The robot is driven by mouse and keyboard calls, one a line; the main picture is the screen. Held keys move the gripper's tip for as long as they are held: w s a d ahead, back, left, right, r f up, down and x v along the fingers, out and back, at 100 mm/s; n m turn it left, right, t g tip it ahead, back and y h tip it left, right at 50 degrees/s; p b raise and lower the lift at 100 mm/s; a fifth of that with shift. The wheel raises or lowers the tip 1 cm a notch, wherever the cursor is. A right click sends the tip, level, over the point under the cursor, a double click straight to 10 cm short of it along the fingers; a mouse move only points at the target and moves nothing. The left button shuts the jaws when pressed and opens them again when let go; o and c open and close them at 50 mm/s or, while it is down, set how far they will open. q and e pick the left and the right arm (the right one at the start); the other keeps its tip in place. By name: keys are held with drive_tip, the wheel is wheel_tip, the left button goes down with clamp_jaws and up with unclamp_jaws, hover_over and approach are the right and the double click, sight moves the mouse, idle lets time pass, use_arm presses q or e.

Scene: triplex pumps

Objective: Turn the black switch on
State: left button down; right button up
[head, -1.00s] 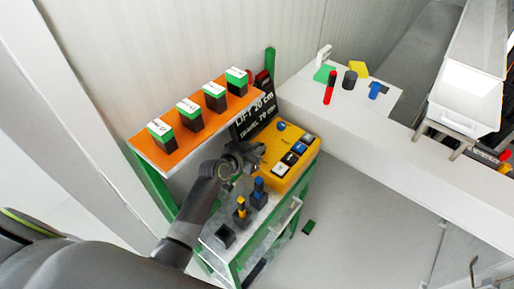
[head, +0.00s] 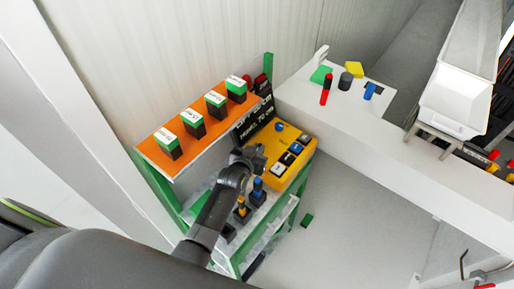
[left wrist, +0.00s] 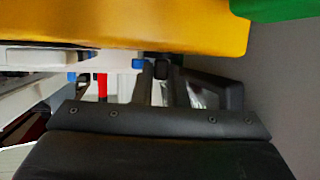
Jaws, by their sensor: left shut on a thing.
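A yellow control box (head: 269,142) stands on the green-framed stand. It carries a row of small black, white and blue switches (head: 287,158) and a blue knob (head: 279,126). My left gripper (head: 252,155) is at the box's left edge, and its fingers cover what is there. In the left wrist view the gripper's fingers (left wrist: 165,88) are close together below the yellow box (left wrist: 150,22). A small dark piece, seemingly the black switch (left wrist: 161,68), shows between their tips. Its setting cannot be made out. My right gripper is out of view.
An orange shelf (head: 158,152) with several green-topped dark blocks is left of the box. Blue and yellow joysticks (head: 258,188) stand just below my gripper. A white ledge (head: 330,115) with small coloured items runs to the right. A green piece (head: 307,220) lies on the floor.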

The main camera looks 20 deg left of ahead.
use_arm(q)
drive_tip(key=c, duration=1.4)
unclamp_jaws()
drive_tip(key=shift+c, duration=0.2)
wheel_tip(320, 180, up, 8)
drive_tip(key=shift+r+b, duration=0.25)
drive_tip(key=shift+b, duration=0.8)
drive_tip(key=shift+r, duration=0.7)
drive_tip(key=shift+o, duration=0.3)
